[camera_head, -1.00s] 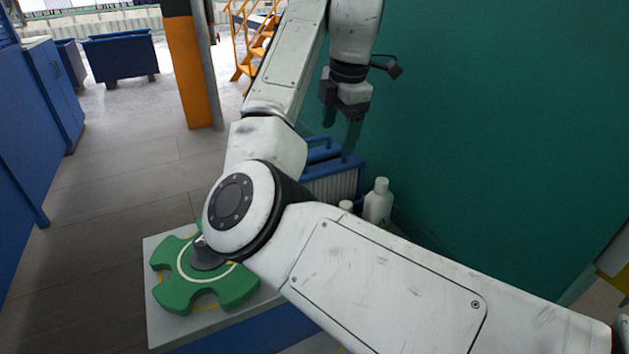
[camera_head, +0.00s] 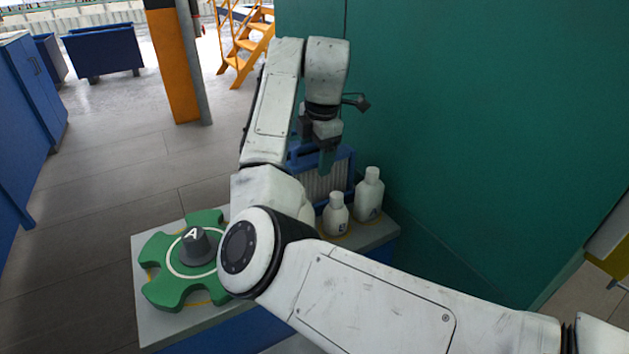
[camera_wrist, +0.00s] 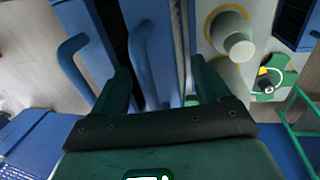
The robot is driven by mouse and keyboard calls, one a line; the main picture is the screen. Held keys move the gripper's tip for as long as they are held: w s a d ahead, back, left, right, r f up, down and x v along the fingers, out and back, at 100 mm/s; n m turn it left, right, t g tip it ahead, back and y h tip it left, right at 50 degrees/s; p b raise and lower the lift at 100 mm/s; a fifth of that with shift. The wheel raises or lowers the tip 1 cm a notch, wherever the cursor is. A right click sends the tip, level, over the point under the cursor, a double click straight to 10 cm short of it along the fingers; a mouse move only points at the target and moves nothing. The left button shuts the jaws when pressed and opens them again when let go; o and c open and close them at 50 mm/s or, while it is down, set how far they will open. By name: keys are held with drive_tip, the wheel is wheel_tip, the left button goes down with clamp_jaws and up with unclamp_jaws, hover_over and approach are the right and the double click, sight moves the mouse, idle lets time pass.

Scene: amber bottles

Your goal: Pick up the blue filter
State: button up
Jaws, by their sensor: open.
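The blue filter (camera_head: 320,187), a blue frame around pale pleats, stands upright at the back of the bench, partly hidden behind my arm. My gripper (camera_head: 317,158) hangs over its top edge, pointing down. In the wrist view, the open green fingers of my gripper (camera_wrist: 162,85) lie on either side of a blue handle (camera_wrist: 142,60) on the filter. A second blue handle (camera_wrist: 72,62) is left of the fingers. I cannot tell whether either finger touches the filter.
White bottles (camera_head: 336,214) (camera_head: 369,194) stand right of the filter, close by. A green notched disc (camera_head: 160,285) with a dark cone marked A (camera_head: 199,245) lies at the bench's front left. A green wall (camera_head: 470,130) rises behind the bench on the right.

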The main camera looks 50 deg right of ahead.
drive_tip(key=shift+f, duration=0.2)
drive_tip(key=c, duration=1.4)
drive_tip(key=shift+r, duration=0.1)
